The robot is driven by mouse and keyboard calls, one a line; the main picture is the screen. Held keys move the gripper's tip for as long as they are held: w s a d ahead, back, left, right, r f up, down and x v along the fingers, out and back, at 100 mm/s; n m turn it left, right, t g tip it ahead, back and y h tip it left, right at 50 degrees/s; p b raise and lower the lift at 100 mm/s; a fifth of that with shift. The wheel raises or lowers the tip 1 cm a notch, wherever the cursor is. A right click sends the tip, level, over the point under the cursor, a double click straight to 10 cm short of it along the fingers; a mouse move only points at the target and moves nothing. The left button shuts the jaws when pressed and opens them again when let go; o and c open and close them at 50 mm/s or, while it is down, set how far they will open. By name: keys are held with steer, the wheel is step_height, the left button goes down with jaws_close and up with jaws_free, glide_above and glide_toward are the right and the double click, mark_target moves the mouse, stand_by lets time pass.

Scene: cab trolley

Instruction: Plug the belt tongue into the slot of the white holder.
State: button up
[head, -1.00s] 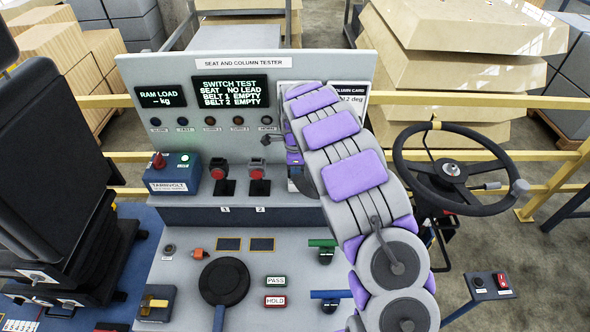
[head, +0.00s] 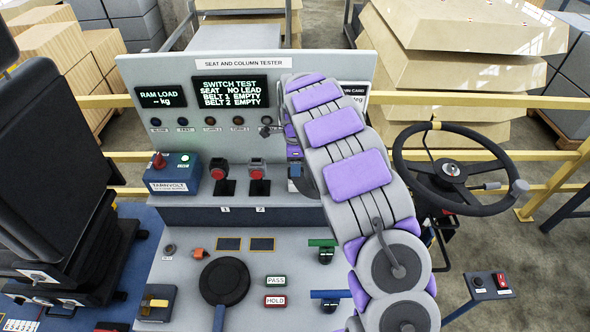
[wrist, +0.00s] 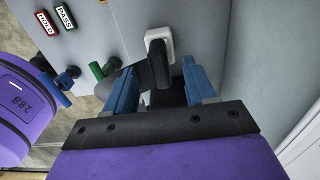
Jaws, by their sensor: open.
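In the wrist view my gripper (wrist: 161,84) shows two blue fingers, spread apart. A dark grey, rounded grip (wrist: 158,66), which looks like the belt tongue's grip, stands between the fingers with gaps visible beside it. Just beyond it is the white holder (wrist: 160,36), at the grey panel. The grip overlaps the holder's lower part, so its slot is hidden. I cannot tell whether the tongue is in the slot. In the head view my purple-padded arm hides most of the gripper and the holder.
The tester bench has a display board (head: 231,91) reading both belts empty, and two red buckles (head: 218,170) (head: 257,170). Green and blue handles (head: 323,243) (head: 329,295) stand at its right front. A steering wheel (head: 452,168) is right of my arm. A black seat (head: 50,140) is left.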

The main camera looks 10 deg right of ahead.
step_height(320, 180, up, 14)
steer(key=p, duration=0.1)
steer(key=shift+w, duration=0.1)
steer(key=o, duration=0.8)
steer(key=shift+o, duration=0.2)
step_height(320, 180, up, 9)
steer(key=p, duration=0.6)
steer(key=shift+p, duration=0.35)
stand_by(0.4)
